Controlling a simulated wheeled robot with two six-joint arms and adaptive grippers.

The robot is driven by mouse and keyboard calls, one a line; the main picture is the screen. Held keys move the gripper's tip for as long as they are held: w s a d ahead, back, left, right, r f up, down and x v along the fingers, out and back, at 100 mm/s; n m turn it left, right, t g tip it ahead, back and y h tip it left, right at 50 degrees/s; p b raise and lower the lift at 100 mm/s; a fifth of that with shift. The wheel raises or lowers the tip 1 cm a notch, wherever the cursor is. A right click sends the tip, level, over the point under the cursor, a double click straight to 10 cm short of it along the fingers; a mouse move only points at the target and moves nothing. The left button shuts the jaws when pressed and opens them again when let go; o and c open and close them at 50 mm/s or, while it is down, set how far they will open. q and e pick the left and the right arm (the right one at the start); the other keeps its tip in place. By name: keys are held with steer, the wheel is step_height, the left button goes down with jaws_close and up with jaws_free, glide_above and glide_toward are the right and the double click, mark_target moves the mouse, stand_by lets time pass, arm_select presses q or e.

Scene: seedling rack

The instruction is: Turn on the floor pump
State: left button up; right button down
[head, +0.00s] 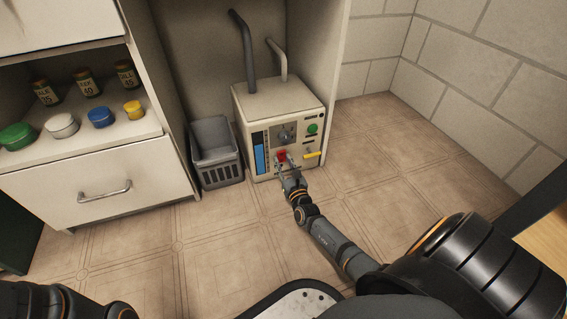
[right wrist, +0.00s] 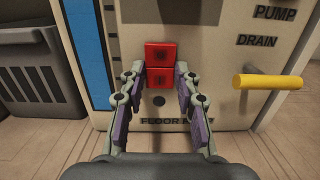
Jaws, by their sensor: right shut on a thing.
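The floor pump (head: 279,99) is a cream box standing on the floor inside an open cabinet bay. Its front carries a red switch (head: 282,155) low in the middle, which shows in the right wrist view (right wrist: 160,54) as two stacked red blocks. My right gripper (head: 285,168) reaches the front panel. In the right wrist view its fingertips (right wrist: 160,72) are shut on the red switch, one finger on each side. The "FLOOR" lettering below is partly covered by a finger. My left gripper is outside the views.
A yellow drain handle (head: 313,155) sticks out right of the switch. A dial (head: 286,134) and a green round button (head: 313,128) sit above. A grey basket (head: 216,173) stands left of the pump. The tiled floor in front is mostly clear.

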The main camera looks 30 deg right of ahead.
steer(key=shift+d+f+t, duration=0.1)
steer(key=shift+f+t, duration=0.15)
steer(key=shift+t, duration=0.75)
steer(key=c, duration=1)
jaws_free()
steer(key=shift+o, duration=0.2)
steer(key=v, duration=0.7)
steer(key=shift+s, duration=0.25)
